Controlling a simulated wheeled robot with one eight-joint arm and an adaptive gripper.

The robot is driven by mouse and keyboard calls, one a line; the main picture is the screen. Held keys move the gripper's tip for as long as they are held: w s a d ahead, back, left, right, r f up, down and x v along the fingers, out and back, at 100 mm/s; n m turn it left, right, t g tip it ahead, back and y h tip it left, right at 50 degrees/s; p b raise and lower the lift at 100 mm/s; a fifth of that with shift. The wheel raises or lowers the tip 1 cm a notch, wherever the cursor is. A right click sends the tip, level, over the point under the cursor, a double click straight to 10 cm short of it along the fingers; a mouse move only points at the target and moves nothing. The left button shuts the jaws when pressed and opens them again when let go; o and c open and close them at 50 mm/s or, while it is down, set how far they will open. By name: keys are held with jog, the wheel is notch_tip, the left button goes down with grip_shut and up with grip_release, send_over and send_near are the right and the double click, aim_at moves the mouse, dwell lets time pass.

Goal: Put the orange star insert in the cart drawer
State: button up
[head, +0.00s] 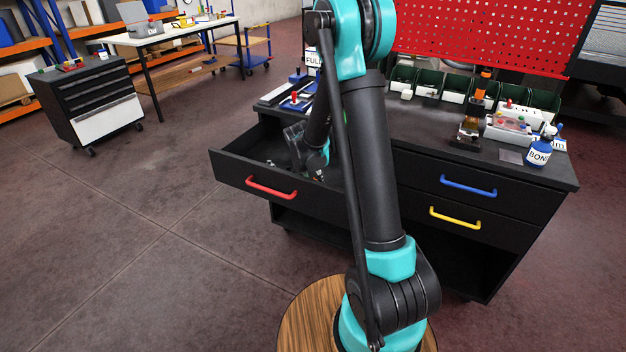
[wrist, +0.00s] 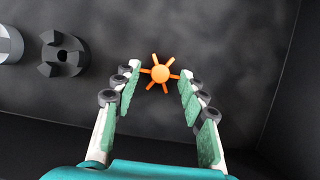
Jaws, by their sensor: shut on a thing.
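The orange star insert (wrist: 160,73), a small round hub with thin rays, is between the fingertips of my gripper (wrist: 160,70) in the wrist view. The fingers are shut on it at its sides, over a dark drawer floor. In the head view my arm reaches down into the open drawer with the red handle (head: 272,189) of the black workbench. The star cannot be made out there. I cannot tell whether it touches the floor. A drawer cart (head: 88,105) with a pale lower front stands at the far left, its drawers closed.
Grey notched parts (wrist: 63,54) lie on the drawer floor left of my gripper. The drawer wall (wrist: 285,75) is close on the right. Bare floor (head: 130,215) lies between bench and cart.

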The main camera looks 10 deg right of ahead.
jog(key=shift+f, duration=0.2)
jog(key=o, duration=0.8)
jog(key=shift+o, duration=0.2)
jog(key=v, duration=1.2)
jog(key=shift+r, duration=0.2)
jog(key=shift+w, duration=0.1)
